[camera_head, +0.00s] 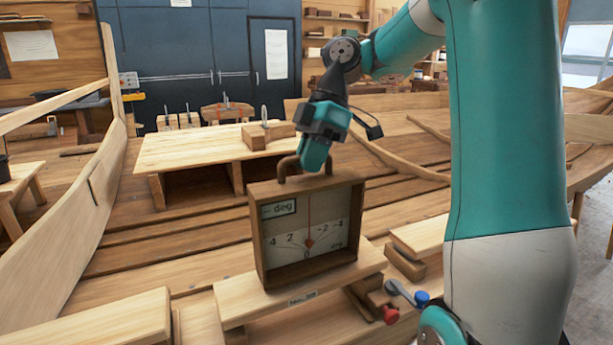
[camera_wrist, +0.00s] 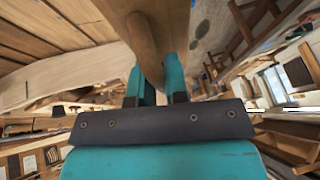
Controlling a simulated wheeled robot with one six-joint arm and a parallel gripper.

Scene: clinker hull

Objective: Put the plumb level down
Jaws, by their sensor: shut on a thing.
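The plumb level (camera_head: 308,232) is a wooden box frame with a pale dial, a red pointer line and a curved handle on top. In the wrist view the gripper's teal fingers (camera_wrist: 160,85) close on the wooden handle (camera_wrist: 150,45). The dial's needle points near 0.
A low wooden table (camera_head: 205,150) with a clamped wooden block (camera_head: 266,134) stands behind. A red knob (camera_head: 390,314) and a blue knob (camera_head: 422,297) are right of the level. Curved hull planks (camera_head: 80,215) rise at the left. Another plank (camera_head: 100,325) lies front left.

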